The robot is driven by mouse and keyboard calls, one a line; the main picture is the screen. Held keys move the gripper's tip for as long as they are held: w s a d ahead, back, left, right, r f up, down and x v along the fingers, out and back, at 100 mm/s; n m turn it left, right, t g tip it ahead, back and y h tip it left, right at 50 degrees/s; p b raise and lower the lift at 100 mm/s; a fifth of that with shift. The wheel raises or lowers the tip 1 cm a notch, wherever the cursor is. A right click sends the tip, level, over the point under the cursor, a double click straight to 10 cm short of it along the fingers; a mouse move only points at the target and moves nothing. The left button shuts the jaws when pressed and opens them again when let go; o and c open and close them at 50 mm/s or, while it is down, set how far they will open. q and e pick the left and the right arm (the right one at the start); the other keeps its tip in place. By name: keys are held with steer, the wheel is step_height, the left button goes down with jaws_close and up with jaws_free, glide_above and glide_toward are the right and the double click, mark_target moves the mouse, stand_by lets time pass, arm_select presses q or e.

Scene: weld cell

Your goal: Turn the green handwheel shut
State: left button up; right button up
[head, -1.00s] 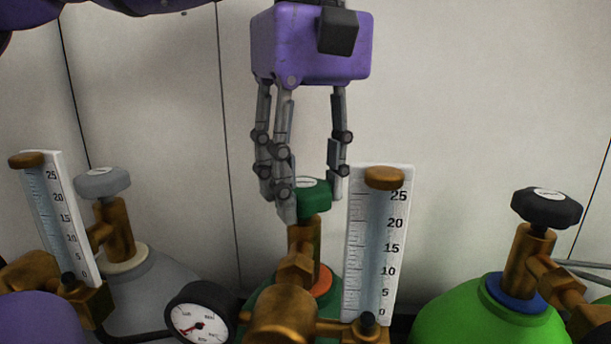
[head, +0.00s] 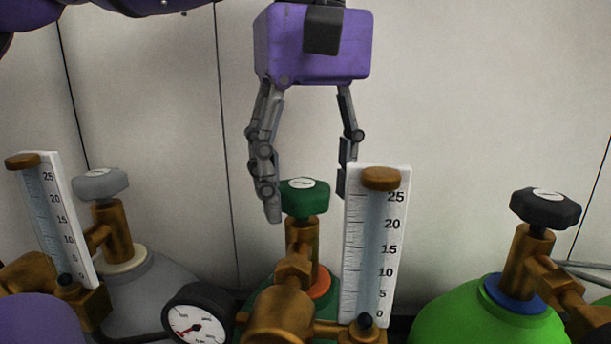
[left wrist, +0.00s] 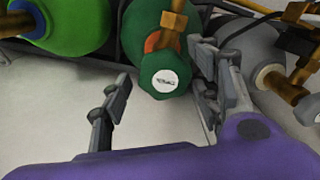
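The green handwheel (head: 305,198) sits on top of a brass valve on the dark green cylinder in the middle of the head view. It also shows in the left wrist view (left wrist: 164,82), with a pale round label on its top. My left gripper (head: 308,205) points down around the handwheel, its fingers spread apart to either side. In the left wrist view the left gripper (left wrist: 160,90) has clear gaps between its fingers and the wheel. The right finger's tip is partly hidden behind the flowmeter in the head view. My right gripper is not seen.
A flowmeter (head: 376,245) stands close in front, right of the handwheel. A pressure gauge (head: 197,318) is at lower left. A grey handwheel (head: 101,184) stands left and a black handwheel (head: 546,207) right. The wall (head: 450,90) is behind.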

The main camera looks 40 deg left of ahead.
mark_target(309, 184)
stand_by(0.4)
arm_select(q)
step_height(309, 184, up, 12)
stand_by(0.5)
steer(key=shift+f, duration=0.1)
stand_by(0.4)
